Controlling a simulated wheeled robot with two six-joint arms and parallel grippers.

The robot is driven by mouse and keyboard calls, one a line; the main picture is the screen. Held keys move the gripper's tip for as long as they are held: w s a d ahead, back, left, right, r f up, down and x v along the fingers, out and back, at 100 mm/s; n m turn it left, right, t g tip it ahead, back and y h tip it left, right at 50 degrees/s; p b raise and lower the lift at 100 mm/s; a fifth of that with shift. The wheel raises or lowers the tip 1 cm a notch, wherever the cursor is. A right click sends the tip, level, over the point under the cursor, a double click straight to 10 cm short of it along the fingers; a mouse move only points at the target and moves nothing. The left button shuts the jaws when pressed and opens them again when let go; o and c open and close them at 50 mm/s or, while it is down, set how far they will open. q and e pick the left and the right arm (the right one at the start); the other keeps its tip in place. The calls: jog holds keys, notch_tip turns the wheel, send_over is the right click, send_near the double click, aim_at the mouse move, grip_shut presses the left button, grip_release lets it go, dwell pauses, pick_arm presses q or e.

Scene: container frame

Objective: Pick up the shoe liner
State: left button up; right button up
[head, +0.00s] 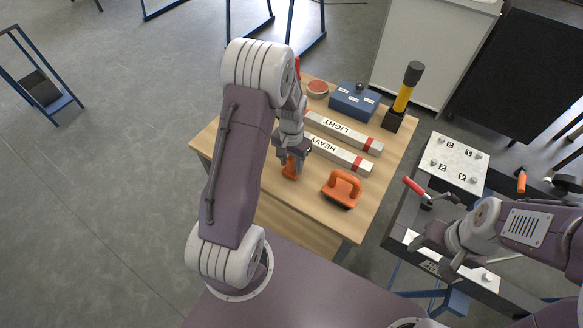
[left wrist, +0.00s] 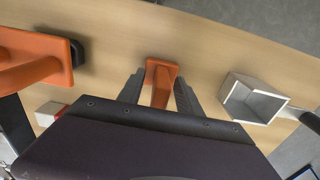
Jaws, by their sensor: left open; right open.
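A small orange piece (head: 289,168), which I take to be the shoe liner, lies near the left part of the wooden table. In the left wrist view the orange piece (left wrist: 160,72) has a wide flat end and a narrower part running back between my fingers. My left gripper (head: 292,160) is open above it, with one finger on either side. In the left wrist view the left gripper (left wrist: 161,88) shows a gap beside the piece; whether either finger touches it I cannot tell. My right gripper (head: 432,243) is open and empty at the right, by the dark bench.
An orange-handled block (head: 342,187) stands right of the piece. A small open grey box (left wrist: 248,99) stands close by. The table's (head: 307,211) front is clear.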

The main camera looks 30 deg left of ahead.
pick_arm(q)
jog(key=shift+w+f, duration=0.15)
jog(key=shift+f, duration=0.2)
grip_shut()
jog(key=shift+r, duration=0.1)
notch_tip(320, 180, up, 4)
jog(key=shift+r, duration=0.2)
jog(key=w+d+r, duration=0.4)
jog(key=w+r, duration=0.2)
jog(key=w, duration=0.4)
jog(key=shift+w+d+r+p, duration=0.25)
jog(key=shift+w+r+p, duration=0.05)
jog(key=shift+p, duration=0.15)
